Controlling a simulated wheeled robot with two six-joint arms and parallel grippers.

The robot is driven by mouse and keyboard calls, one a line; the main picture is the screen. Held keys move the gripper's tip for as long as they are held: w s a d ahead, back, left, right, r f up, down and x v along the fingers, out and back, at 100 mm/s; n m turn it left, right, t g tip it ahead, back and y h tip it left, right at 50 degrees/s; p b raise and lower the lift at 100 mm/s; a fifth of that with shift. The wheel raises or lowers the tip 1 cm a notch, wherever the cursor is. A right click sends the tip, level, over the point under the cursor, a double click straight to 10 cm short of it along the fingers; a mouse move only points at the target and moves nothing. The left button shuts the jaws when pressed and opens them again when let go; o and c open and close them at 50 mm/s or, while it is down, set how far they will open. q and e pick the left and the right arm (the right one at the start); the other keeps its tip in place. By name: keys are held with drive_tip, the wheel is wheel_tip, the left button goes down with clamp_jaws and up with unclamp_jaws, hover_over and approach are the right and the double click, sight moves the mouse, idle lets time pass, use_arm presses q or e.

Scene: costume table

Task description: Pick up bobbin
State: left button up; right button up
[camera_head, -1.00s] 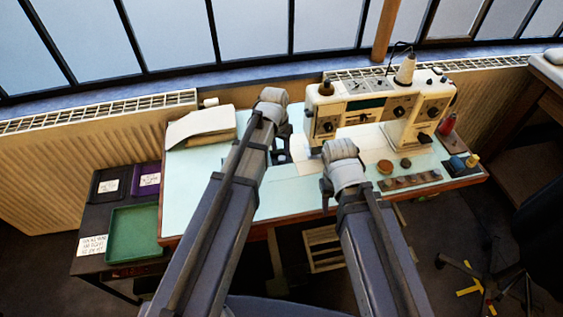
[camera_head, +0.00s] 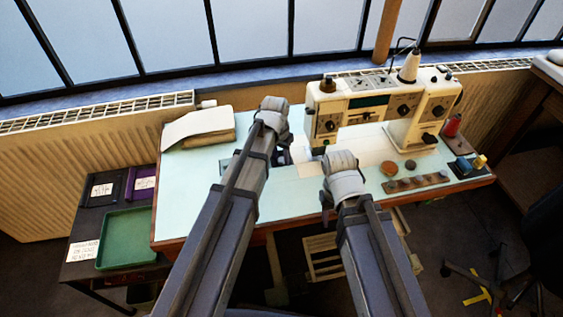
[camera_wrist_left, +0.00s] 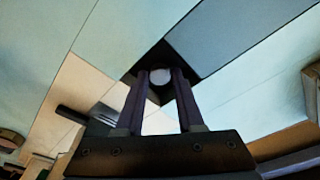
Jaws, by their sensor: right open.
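A small pale round piece, which may be the bobbin (camera_wrist_left: 160,76), shows in the left wrist view over a dark square patch. My left gripper (camera_wrist_left: 160,88) has its two fingers on either side of it, near the tips. I cannot tell whether they press on it. In the head view my left gripper (camera_head: 284,140) is over the middle of the table, largely hidden by its own arm, and I cannot make out the bobbin there. My right gripper (camera_head: 327,202) is open by the table's front edge, its fingers partly hidden behind my wrist.
A cream sewing machine (camera_head: 370,105) stands at the back right of the pale table (camera_head: 190,195). Folded cloth (camera_head: 198,127) lies at the back left. A strip with small pieces (camera_head: 416,182) lies front right. A green tray (camera_head: 127,238) sits on a lower dark stand at left.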

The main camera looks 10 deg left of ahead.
sight(281, 163)
use_arm(q)
clamp_jaws()
drive_tip(key=shift+r, duration=0.1)
idle(0.3)
wheel_tip(281, 163, up, 10)
drive_tip(key=p, duration=1)
